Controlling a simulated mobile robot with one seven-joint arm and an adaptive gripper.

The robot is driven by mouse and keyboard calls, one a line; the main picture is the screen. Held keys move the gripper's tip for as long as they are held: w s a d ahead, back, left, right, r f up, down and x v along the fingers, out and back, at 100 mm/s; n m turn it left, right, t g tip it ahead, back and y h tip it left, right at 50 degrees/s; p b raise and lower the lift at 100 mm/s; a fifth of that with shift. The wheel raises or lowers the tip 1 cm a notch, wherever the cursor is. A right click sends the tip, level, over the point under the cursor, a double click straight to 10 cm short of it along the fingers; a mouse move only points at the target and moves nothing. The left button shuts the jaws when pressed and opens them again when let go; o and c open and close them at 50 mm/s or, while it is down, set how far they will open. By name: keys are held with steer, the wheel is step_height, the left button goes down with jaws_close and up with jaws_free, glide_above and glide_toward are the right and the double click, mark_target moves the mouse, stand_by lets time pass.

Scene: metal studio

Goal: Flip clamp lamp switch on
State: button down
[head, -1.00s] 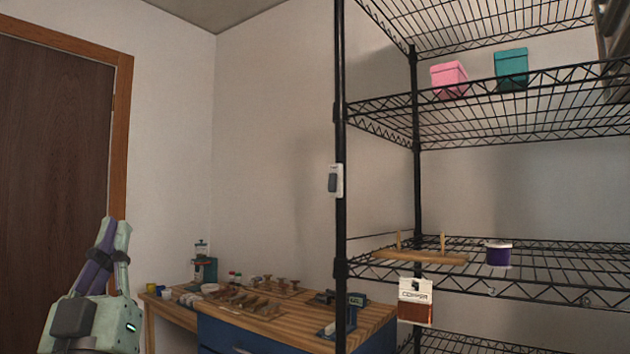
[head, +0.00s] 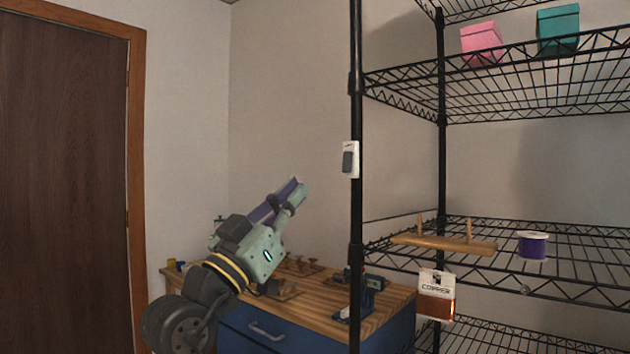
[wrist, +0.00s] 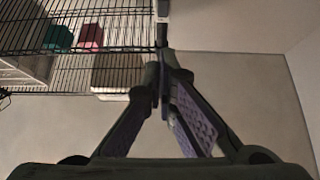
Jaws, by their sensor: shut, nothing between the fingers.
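A small white switch box with a dark grey rocker (head: 349,159) is fixed to the front black post of the wire rack. My gripper (head: 297,186) is shut and empty, pointing up and to the right. In the head view its tips are left of the switch and a little lower, with a gap in the picture between them. In the wrist view the shut fingers (wrist: 161,66) point up the picture toward the dark post. A small pale piece at the top edge there may be the switch, but I cannot tell. No lamp head is clearly seen.
The black wire rack (head: 440,150) holds pink (head: 482,44) and teal (head: 558,30) boxes, a wooden piece with pegs (head: 445,243) and a purple spool (head: 532,245). A copper-labelled pouch (head: 436,296) hangs there. A wooden-topped blue workbench (head: 385,310) stands below my gripper.

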mark_target(349, 154)
steer(key=w+d+f+p+x, duration=0.1)
steer(key=p+x, duration=0.4)
steer(key=x, duration=0.7)
steer(key=shift+f, duration=0.65)
steer(key=shift+w, duration=0.1)
steer(key=b, duration=0.1)
steer(key=f+b, duration=0.1)
steer(key=b, duration=0.1)
steer(key=shift+w+d+f+t+h, duration=0.2)
steer(key=shift+w+d+t+h, duration=0.1)
steer(key=shift+w+t, duration=0.1)
steer(key=shift+r, duration=0.4)
steer(key=shift+s, duration=0.1)
